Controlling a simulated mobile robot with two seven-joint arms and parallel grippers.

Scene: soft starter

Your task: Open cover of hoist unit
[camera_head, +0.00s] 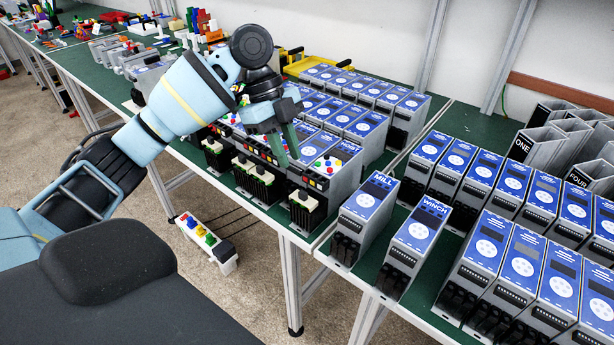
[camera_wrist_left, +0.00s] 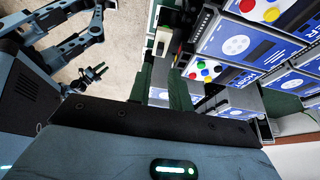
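The hoist unit (camera_head: 322,172) is a grey box in the front row, with a blue top label at its back that appears to read HOIST and coloured round buttons on a white panel. In the left wrist view its button panel (camera_wrist_left: 207,70) lies right of centre. I cannot tell its cover apart from the rest of the casing. My left gripper (camera_head: 289,157) points down just left of the hoist unit, over the neighbouring units. Its two dark green fingers look apart, with nothing seen between them. Contact with the unit cannot be made out.
The MILL unit (camera_head: 367,203) and WINCH unit (camera_head: 415,240) stand right of the hoist unit near the table edge. More blue-topped units fill the right table. A yellow tray (camera_head: 312,62) lies behind. A white block with coloured buttons (camera_head: 207,238) is beyond the front edge.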

